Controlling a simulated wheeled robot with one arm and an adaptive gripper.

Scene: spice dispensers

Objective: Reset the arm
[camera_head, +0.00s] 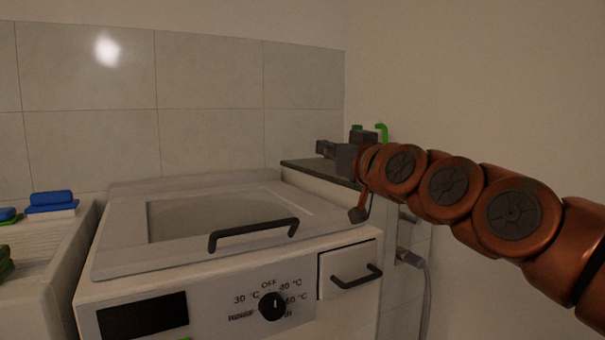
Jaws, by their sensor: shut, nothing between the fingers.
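My gripper (326,150) is at the end of my copper-coloured arm, which reaches in from the right edge. The gripper is dark grey and points left, in front of the tiled back wall and above a dark shelf top (318,169). Its fingers look close together, and nothing shows between them. It is small in the picture, and the fingertips are hard to make out. A green and white item (381,131) stands just behind the wrist, partly hidden by it.
A white washing machine (230,262) with a dark lid handle (254,232), a dial (272,305) and a small drawer (349,270) fills the middle. Blue items (52,199) lie on a white surface at the left. A grey hose (427,290) hangs right of the machine.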

